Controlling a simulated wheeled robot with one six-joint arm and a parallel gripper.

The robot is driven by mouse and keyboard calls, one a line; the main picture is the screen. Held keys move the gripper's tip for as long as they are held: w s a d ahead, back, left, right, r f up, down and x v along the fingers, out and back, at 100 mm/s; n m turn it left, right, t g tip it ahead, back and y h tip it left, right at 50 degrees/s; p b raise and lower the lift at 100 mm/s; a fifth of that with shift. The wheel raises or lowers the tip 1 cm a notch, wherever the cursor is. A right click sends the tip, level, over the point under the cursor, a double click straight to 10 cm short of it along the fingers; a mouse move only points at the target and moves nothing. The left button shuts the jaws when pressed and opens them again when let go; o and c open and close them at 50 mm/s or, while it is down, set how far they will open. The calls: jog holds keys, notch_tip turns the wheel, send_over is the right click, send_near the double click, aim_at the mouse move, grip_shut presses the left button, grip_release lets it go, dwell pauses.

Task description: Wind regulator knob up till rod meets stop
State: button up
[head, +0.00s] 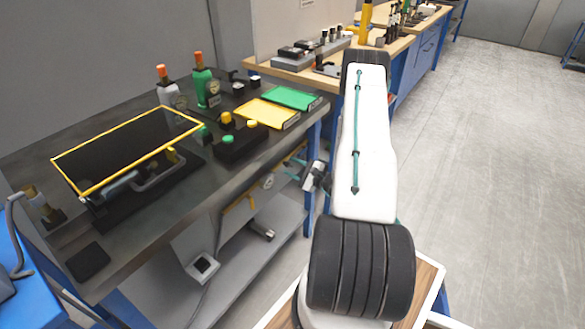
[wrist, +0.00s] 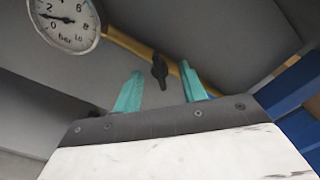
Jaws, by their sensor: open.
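In the wrist view, a small dark knob-like fitting (wrist: 159,69) sits in front of a yellow pipe (wrist: 128,46), between and beyond the teal fingertips of my gripper (wrist: 160,80). The fingers are apart and nothing is held; the fitting looks untouched. A round white pressure gauge (wrist: 66,20) marked "bar" is at upper left, its needle near the low end. In the head view, the gauge (head: 268,181) shows small under the bench, left of my arm. I cannot tell the rod or its stop from these frames.
A dark bench (head: 190,190) carries a yellow-framed panel (head: 67,172), a black box with coloured buttons (head: 240,148), two bottles, and a yellow tray (head: 267,114) and green tray (head: 292,98). A lower shelf (head: 275,250) lies below the gauge. Open floor (head: 470,150) is at right.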

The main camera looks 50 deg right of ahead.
jog(key=shift+w, duration=0.25)
jog(key=shift+c, duration=0.2)
grip_shut()
